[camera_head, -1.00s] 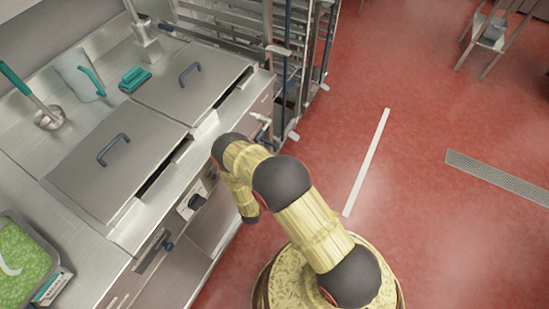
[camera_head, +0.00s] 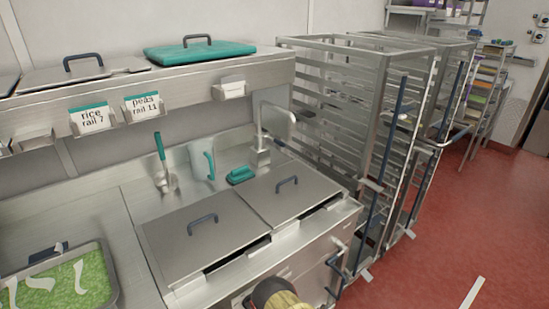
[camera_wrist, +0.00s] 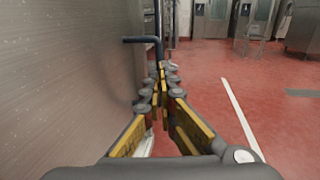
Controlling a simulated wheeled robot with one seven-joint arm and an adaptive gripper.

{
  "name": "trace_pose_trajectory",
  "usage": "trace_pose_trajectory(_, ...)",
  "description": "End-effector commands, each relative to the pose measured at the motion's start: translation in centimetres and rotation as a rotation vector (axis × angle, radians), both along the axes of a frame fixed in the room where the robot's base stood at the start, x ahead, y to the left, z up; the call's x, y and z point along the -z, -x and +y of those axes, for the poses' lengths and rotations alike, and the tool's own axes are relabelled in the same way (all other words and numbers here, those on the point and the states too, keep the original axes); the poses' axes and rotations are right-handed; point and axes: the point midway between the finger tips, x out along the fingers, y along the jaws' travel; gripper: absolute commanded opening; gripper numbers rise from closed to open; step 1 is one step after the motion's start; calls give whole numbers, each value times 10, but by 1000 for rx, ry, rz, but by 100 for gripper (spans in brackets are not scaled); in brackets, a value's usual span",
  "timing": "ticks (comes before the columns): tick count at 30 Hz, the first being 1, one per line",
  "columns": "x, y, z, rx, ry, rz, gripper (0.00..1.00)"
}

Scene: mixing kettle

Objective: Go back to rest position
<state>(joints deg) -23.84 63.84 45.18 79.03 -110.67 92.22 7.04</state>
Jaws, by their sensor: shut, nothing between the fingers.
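My gripper (camera_wrist: 160,80) shows in the wrist view with its fingers brought together and nothing between them. It is beside a steel panel (camera_wrist: 65,70) on the left, with red floor below and to the right. A dark bar handle (camera_wrist: 143,39) stands just beyond the fingertips; I cannot tell whether they touch it. In the head view only a small part of my arm shows at the bottom edge, in front of the kettle unit; the gripper itself is out of that view.
The kettle unit has two closed lids (camera_head: 200,235) and (camera_head: 287,192). A ladle (camera_head: 160,160), a jug (camera_head: 203,165) and a green brush (camera_head: 241,175) are behind them. A tray of peas (camera_head: 65,285) is at left. Racks (camera_head: 350,120) stand right; red floor (camera_head: 470,220) is open.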

Motion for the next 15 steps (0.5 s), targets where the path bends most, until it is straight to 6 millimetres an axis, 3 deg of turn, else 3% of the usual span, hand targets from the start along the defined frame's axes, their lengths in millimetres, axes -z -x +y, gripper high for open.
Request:
trace_pose_trajectory(4,14,25,-19,94,-18,60,0)
trace_pose_trajectory(8,23,68,-45,228,-24,129,0)
trace_pose_trajectory(11,15,98,-60,357,-48,159,0)
trace_pose_trajectory(15,-16,128,-68,545,-117,152,0)
